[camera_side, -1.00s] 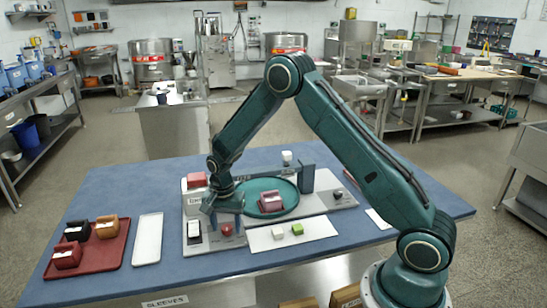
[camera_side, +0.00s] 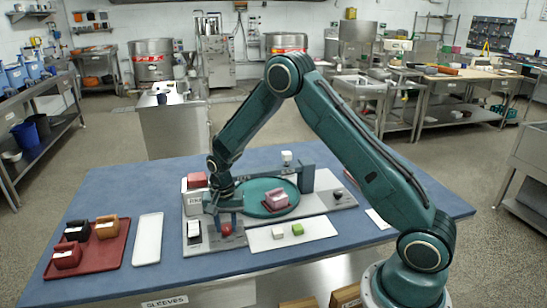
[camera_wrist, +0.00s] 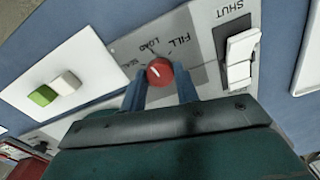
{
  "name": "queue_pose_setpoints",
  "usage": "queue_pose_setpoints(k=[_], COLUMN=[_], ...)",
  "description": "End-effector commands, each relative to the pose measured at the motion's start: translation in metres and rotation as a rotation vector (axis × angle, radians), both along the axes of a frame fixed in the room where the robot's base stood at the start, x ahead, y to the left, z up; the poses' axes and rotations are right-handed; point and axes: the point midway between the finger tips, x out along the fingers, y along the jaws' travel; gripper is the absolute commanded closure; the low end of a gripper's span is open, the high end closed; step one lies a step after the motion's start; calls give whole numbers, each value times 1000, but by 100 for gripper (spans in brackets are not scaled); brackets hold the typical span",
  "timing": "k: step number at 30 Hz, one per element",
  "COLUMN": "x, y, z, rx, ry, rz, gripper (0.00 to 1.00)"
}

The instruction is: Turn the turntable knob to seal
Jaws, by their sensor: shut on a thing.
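The red turntable knob (camera_wrist: 160,71) sits on a grey panel marked SEAL, LOAD and FILL. A small pale mark shows on the knob; I cannot tell for sure which label it points to. My gripper (camera_wrist: 160,88) is shut on the knob, one blue finger on each side. In the side view, my gripper (camera_side: 227,226) reaches down to the panel, and the red knob (camera_side: 226,230) shows between the fingers.
A white rocker switch (camera_wrist: 240,55) marked SHUT stands beside the knob. A white tray (camera_side: 310,234) holds a white block and a green block (camera_side: 297,229). A red tray (camera_side: 98,258) with several blocks and an empty white tray (camera_side: 148,238) are at left.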

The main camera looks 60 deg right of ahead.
Motion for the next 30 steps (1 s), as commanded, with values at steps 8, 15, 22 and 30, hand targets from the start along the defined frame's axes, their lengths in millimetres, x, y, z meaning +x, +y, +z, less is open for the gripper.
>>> queue_pose_setpoints(k=[8, 15, 22, 30], x=[0, 0, 0, 0], y=[0, 0, 0, 0], z=[0, 0, 0, 1], rx=[0, 0, 0, -1], ry=[0, 0, 0, 0], rz=[234, 461, 664, 824], gripper=[92, 92, 92, 92])
